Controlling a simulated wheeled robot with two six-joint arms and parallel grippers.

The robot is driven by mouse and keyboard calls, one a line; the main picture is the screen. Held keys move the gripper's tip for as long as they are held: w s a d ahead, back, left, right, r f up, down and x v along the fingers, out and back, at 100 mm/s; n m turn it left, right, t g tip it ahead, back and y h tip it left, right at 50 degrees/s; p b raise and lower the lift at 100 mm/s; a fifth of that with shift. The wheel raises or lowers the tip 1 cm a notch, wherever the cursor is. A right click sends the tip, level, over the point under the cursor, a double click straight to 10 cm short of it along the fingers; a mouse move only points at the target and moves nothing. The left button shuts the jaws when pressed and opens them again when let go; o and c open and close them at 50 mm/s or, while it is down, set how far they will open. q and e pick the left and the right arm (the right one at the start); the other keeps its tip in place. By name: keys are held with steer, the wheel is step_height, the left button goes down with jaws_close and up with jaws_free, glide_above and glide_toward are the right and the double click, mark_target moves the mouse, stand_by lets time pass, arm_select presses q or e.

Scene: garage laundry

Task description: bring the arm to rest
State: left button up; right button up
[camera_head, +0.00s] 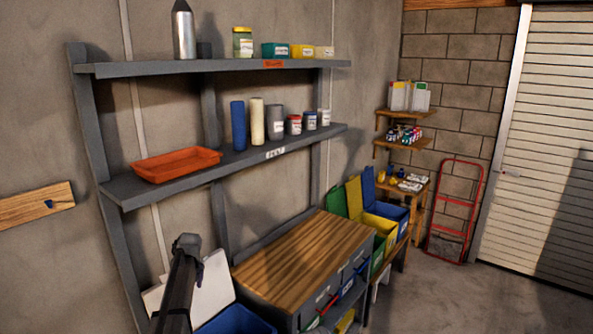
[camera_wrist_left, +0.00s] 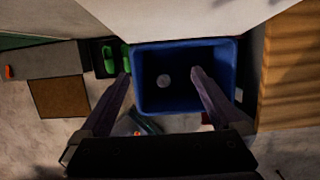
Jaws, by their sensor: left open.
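My left arm (camera_head: 180,285) rises from the bottom of the head view, in front of an open blue bin (camera_head: 236,322) with a white lid (camera_head: 205,284). The left gripper itself does not show clearly there. In the left wrist view my left gripper (camera_wrist_left: 160,77) is open, its two fingers apart with nothing between them. The fingers point toward the blue bin (camera_wrist_left: 188,109), overlapping it in the picture. My right gripper is in neither view.
A wooden-topped workbench (camera_head: 300,262) stands right of the bin. Wall shelves (camera_head: 230,165) above hold an orange tray (camera_head: 176,164), bottles and cans. Green, yellow and blue bins (camera_head: 385,212) stand past the bench. A red hand truck (camera_head: 455,210) leans at the back. Floor at right is clear.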

arm_select(q)
steer(key=s+d+f+t+y+b, duration=0.5)
steer(key=s+d+f+b, duration=0.6)
steer(key=b, duration=1.2)
steer(key=shift+d+f+t+y+b, duration=0.3)
steer(key=shift+d+f+y, duration=0.9)
steer(key=shift+d, duration=0.4)
steer(key=shift+s+f, duration=0.1)
steer(key=shift+s, duration=0.05)
